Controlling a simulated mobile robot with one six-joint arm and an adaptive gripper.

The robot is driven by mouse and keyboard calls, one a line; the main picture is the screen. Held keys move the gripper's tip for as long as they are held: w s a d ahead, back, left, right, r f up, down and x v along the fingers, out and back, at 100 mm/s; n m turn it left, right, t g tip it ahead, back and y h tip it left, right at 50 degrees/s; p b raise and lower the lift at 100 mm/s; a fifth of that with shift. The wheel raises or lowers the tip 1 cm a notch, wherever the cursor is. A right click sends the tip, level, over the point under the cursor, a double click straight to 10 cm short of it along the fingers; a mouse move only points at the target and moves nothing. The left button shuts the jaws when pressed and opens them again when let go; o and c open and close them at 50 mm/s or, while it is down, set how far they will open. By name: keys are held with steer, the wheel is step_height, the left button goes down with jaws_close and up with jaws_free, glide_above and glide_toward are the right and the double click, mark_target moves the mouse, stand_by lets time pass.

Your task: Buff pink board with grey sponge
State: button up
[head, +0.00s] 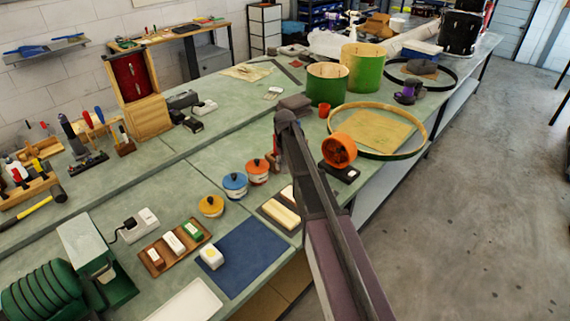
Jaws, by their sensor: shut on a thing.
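I cannot make out a pink board or a grey sponge in the head view. My arm crosses the right-centre of the bench and hides part of the surface behind it. My gripper does not show clearly, so I cannot see what its jaws hold. A dark tray with cream bars (281,213) lies beside my arm, partly covered by it. A wooden tray (154,258) holds small blocks with white, red-brown and green parts. A white block with a yellowish side (211,256) sits on the blue mat (244,266).
Yellow, blue and orange tins (235,185) stand left of my arm. An orange wheel-like device (339,151), a large hoop (420,119) and green drum shells (326,84) stand beyond. A white tray (190,303) lies at the front. The blue mat is mostly bare.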

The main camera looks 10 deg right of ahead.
steer(key=shift+f+b, duration=1.15)
steer(key=shift+f, duration=0.25)
steer(key=shift+s, duration=0.1)
